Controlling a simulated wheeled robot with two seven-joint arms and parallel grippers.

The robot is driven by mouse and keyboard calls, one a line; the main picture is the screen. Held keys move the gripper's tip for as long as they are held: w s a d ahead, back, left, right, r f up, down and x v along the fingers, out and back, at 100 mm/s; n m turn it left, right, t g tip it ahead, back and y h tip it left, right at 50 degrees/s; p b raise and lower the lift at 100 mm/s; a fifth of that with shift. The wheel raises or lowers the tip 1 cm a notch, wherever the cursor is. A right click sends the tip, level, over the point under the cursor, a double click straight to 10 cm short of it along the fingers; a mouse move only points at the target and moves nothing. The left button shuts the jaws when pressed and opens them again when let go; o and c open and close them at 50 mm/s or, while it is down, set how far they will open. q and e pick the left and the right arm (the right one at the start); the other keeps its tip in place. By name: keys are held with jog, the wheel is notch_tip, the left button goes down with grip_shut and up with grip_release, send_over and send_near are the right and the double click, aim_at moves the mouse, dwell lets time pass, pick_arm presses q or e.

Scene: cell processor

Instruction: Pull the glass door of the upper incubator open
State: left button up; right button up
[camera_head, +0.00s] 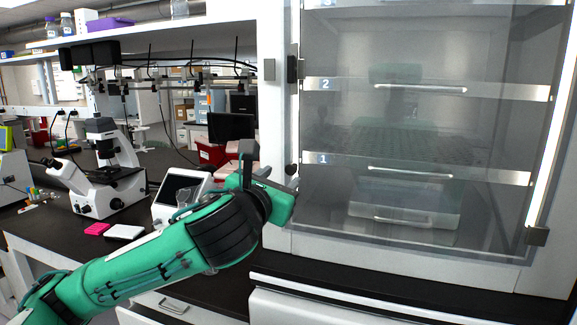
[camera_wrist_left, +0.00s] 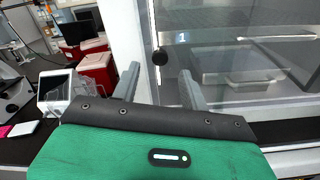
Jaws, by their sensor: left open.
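The glass door (camera_head: 410,130) of the incubator fills the right of the head view and appears closed. Numbered shelves show through it. It also shows at the upper right of the left wrist view (camera_wrist_left: 225,75). My left gripper (camera_head: 268,172) is open and empty, just left of the door's lower left part. Its two fingers (camera_wrist_left: 158,78) are spread apart. Contact with the knob or door cannot be seen. My right gripper is not in view.
A microscope (camera_head: 100,175) stands further left on the dark bench (camera_head: 130,235). Red containers (camera_wrist_left: 97,68) are behind the gripper. A white drawer front (camera_head: 340,305) lies below the incubator.

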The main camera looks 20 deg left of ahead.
aim_at(290, 169)
pick_arm(q)
jog(key=w+p, duration=0.1)
jog(key=w, duration=0.5)
jog(key=shift+d, duration=0.15)
jog(key=shift+s, duration=0.1)
grip_shut()
